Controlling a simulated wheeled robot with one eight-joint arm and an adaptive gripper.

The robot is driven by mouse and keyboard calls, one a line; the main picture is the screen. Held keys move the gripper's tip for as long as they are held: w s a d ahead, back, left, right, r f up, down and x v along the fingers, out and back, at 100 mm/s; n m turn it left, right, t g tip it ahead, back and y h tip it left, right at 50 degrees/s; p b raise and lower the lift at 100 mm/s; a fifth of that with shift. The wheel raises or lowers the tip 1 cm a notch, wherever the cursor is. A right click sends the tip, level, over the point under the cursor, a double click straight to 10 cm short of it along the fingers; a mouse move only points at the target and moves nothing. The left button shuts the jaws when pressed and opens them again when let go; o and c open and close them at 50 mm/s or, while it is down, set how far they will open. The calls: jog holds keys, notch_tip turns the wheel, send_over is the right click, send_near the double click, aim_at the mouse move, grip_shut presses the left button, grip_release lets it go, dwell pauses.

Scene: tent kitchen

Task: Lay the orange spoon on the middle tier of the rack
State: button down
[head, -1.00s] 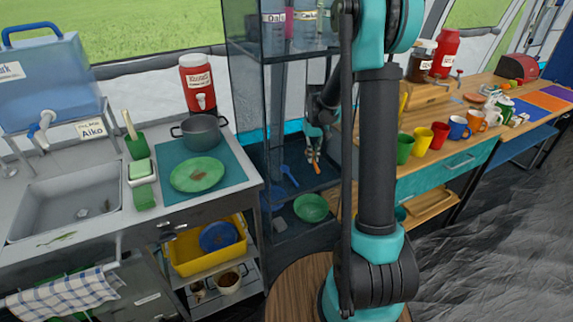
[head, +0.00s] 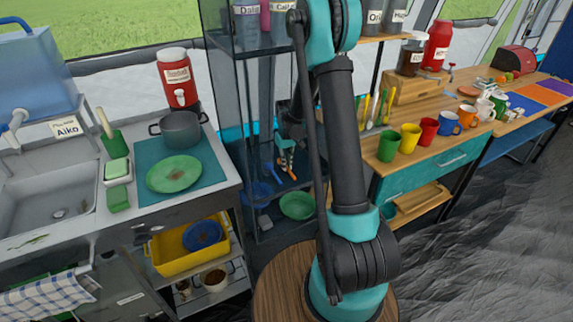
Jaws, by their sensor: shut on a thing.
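The rack (head: 226,112) is a dark, see-through shelf unit right of the sink counter. Jars stand on its top tier; a blue spoon (head: 267,168), a blue bowl (head: 262,193) and a green bowl (head: 297,205) lie lower down inside it. My gripper (head: 287,166) is at the rack's open space, below the jar tier and above the green bowl. It is shut on the orange spoon (head: 292,175), of which only a small orange part shows. I cannot tell whether the spoon touches a tier. My arm hides the rack's right side.
A counter with a pot (head: 180,130) and a green plate (head: 174,174) is left of the rack. A wooden table with several mugs (head: 410,138) and upright utensils (head: 373,108) is on the right. A yellow bin (head: 172,252) sits under the left counter. Open dark floor lies at the right.

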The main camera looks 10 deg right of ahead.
jog(key=c, duration=1.6)
grip_release()
jog(key=shift+f, duration=0.1)
notch_tip(320, 180, up, 8)
jog(key=shift+f, duration=0.25)
jog(key=s+d+r+m+t, duration=0.1)
jog(key=s+d+r+t, duration=0.1)
jog(key=s, duration=1.2)
jog(key=s+d+r+m+t, duration=0.2)
jog(key=s, duration=1.2)
jog(key=shift+d+m, duration=0.3)
